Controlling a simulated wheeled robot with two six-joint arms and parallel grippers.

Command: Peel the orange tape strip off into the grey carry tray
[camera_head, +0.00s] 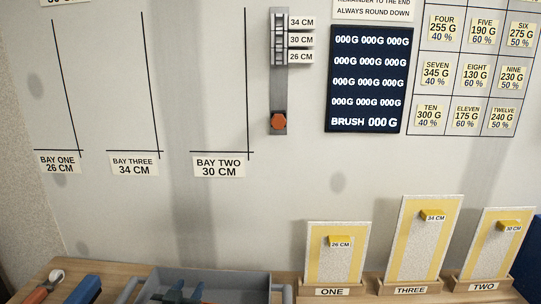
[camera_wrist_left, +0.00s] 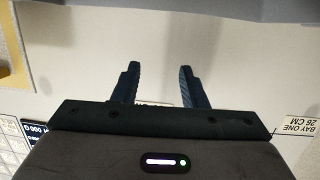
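The grey carry tray (camera_head: 212,277) stands at the front of the table, its lower part cut off by the picture edge. I cannot make out an orange tape strip in either view. An orange knob (camera_head: 278,122) sits at the bottom of the grey gauge on the wall. My right gripper is not in view.
Yellow-edged boards stand in wooden holders marked ONE (camera_head: 333,292), THREE (camera_head: 409,290) and TWO (camera_head: 484,286) to the right. The wall behind carries bay lines and a dark display (camera_head: 369,80).

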